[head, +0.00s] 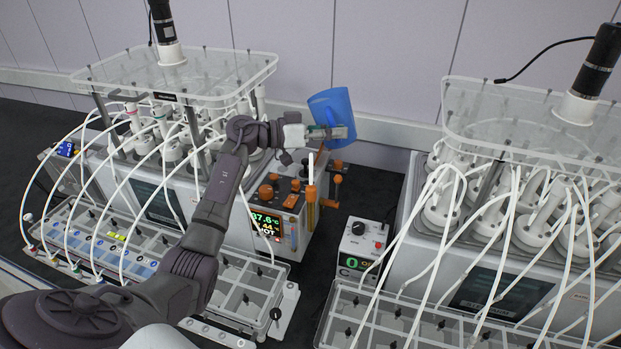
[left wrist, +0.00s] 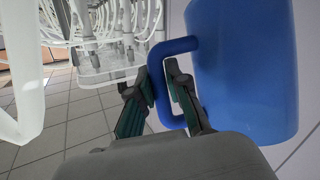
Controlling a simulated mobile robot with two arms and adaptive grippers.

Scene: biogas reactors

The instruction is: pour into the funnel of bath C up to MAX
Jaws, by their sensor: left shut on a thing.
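My left gripper (head: 326,132) is shut on the handle of a blue jug (head: 333,106), raised above a bath unit (head: 262,205) with orange knobs and a lit display. The jug looks tilted in the head view. In the left wrist view the jug (left wrist: 245,70) fills the right side, and its handle passes between the fingers of my left gripper (left wrist: 160,100). The inside of the jug and any liquid are hidden. I cannot clearly make out the funnel or a MAX mark; an orange-and-white upright part (head: 311,185) stands below the gripper. My right gripper is not in view.
A reactor rack (head: 175,75) with white tubes stands at left, and another rack (head: 530,125) at right. A small box (head: 362,243) with a black knob and green digit sits between them. A wall is close behind the jug. Dark bench shows between the units.

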